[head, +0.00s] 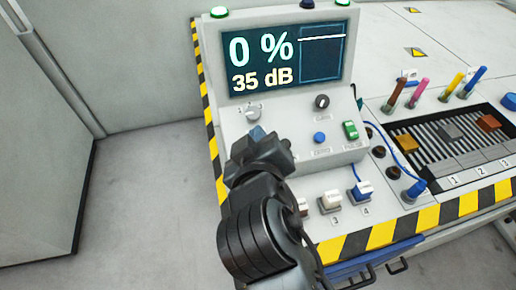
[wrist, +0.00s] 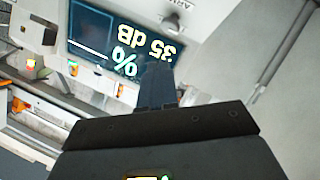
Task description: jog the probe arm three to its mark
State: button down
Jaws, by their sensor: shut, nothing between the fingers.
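My gripper (head: 257,134) is shut and empty, in front of the console's left part, just below the grey selector knob (head: 253,112). In the wrist view my shut fingers (wrist: 158,72) point up toward the same knob (wrist: 172,22), beside the lettering "ARM". I cannot tell whether they touch the panel. The display (head: 285,60) reads "0 %" and "35 dB", with a white line in a small box. White toggles marked 3 (head: 330,202) and 4 (head: 361,191) stand on the lower ledge. Another toggle (head: 303,207) is partly behind my arm, which hides the ledge's left part.
A black knob (head: 321,101), a blue button (head: 319,137) and a green switch (head: 351,130) share the panel. At right are a striped tray (head: 455,150) with blocks and several upright coloured probes (head: 419,90). Hazard-striped edges border the console; the floor (head: 150,190) at left is clear.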

jog(key=shift+f, duration=0.15)
jog(key=shift+w+a+f+b, duration=0.15)
jog(key=shift+w+f+b, duration=0.45)
jog(key=shift+f+b, duration=0.65)
jog(key=shift+w+a+f+b, duration=0.2)
jog(key=shift+w+f+b, duration=0.4)
jog(key=shift+f+b, duration=0.65)
jog(key=shift+w+a+f+b, duration=0.15)
jog(key=shift+w+f+b, duration=0.45)
jog(key=shift+f+b, duration=0.65)
jog(key=shift+f, duration=0.2)
jog(key=shift+w+f, duration=0.15)
jog(key=shift+f, duration=0.15)
